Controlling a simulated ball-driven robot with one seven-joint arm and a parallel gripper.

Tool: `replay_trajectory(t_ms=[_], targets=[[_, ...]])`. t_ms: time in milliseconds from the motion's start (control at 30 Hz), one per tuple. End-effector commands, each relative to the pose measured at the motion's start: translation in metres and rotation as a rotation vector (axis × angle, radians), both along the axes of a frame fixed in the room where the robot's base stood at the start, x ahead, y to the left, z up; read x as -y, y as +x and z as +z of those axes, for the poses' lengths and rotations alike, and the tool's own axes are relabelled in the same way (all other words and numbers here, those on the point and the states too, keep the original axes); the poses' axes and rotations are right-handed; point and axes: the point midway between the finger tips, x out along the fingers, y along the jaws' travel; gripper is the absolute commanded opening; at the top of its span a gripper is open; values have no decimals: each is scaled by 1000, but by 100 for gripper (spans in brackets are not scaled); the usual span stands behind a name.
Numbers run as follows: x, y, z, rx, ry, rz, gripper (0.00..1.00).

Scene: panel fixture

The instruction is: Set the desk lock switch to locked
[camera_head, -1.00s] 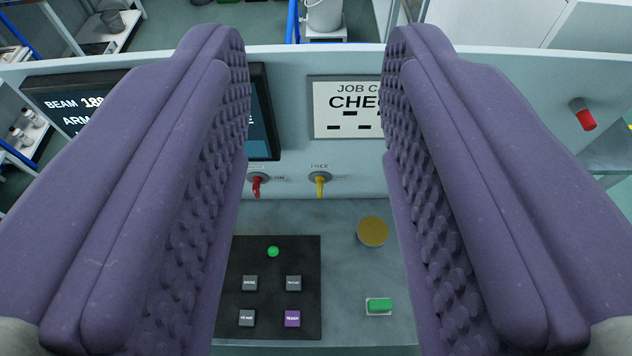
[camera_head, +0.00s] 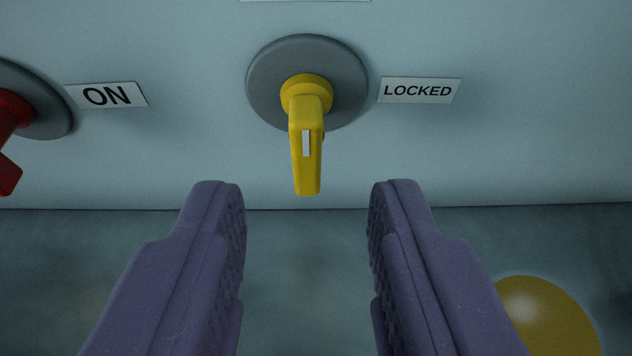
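The lock switch (camera_head: 307,140) is a yellow handle on a round grey base (camera_head: 265,88) on the upright panel. Its handle sticks out towards me, and its white mark does not point at the LOCKED label (camera_head: 420,91) on its right. My gripper (camera_head: 307,190) is open and empty. Its purple padded fingers stand left and right of the handle's line, just short of its tip, with clear gaps on both sides.
A red switch (camera_head: 12,120) with an ON label (camera_head: 106,95) is at the left edge. A yellow round button (camera_head: 545,318) sits on the desk surface (camera_head: 300,290) at lower right, partly behind the right finger.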

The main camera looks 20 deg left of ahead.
Motion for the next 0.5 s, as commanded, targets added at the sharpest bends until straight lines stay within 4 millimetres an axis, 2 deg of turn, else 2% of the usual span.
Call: replay_trajectory(t_ms=[100,233,500], targets=[[-6,20,-10,2,1,0,38],[-10,37,-16,2,1,-1,38],[-13,46,-19,0,1,-1,38]])
